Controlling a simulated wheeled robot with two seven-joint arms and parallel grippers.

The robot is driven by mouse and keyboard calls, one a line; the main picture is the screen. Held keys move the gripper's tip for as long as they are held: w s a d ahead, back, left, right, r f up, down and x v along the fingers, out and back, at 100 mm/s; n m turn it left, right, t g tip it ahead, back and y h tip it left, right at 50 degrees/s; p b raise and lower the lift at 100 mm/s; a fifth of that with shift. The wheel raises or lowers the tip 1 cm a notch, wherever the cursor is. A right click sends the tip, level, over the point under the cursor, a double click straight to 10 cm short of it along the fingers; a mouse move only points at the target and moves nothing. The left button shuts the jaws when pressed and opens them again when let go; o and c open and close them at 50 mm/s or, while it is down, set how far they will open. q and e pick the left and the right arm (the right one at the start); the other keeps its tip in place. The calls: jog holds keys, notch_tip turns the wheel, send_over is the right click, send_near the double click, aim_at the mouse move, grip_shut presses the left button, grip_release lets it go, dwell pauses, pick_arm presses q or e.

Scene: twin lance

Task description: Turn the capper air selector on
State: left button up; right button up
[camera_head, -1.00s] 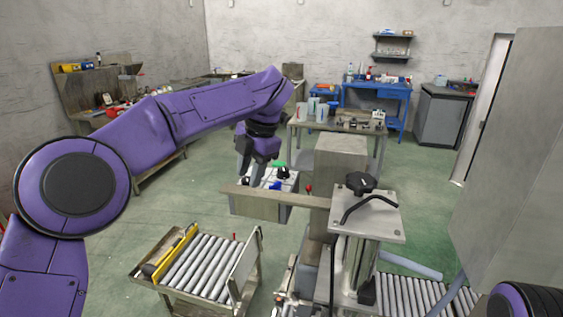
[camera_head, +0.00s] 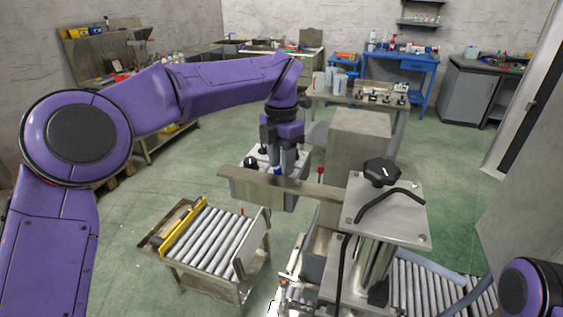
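A grey control box (camera_head: 291,200) with a pale top stands near the middle of the head view, partly behind a flat metal bar. Black knobs (camera_head: 251,162) show at the left of its top, and a blue control (camera_head: 277,172) shows near its front. I cannot read any labels, so I cannot tell which is the capper air selector. My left gripper (camera_head: 284,165) points down over the box, close above or at its top beside the blue control. It hides part of the panel, and its finger gap is unclear. My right gripper is out of view.
The metal bar (camera_head: 240,182) crosses in front of the box. A machine head with a black knob (camera_head: 381,172) and steel plate (camera_head: 360,205) stands to the right. A roller conveyor (camera_head: 212,240) is at lower left. A red-tipped lever (camera_head: 320,170) rises right of the box.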

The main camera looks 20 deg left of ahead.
pick_arm(q)
jog(key=shift+w+f, duration=0.25)
jog(key=shift+f, duration=0.1)
jog(key=shift+s+r, duration=0.2)
jog(key=shift+s, duration=0.1)
jog(key=shift+s+r, duration=0.1)
jog(key=shift+s, duration=0.1)
jog(key=shift+c, duration=1.2)
grip_shut()
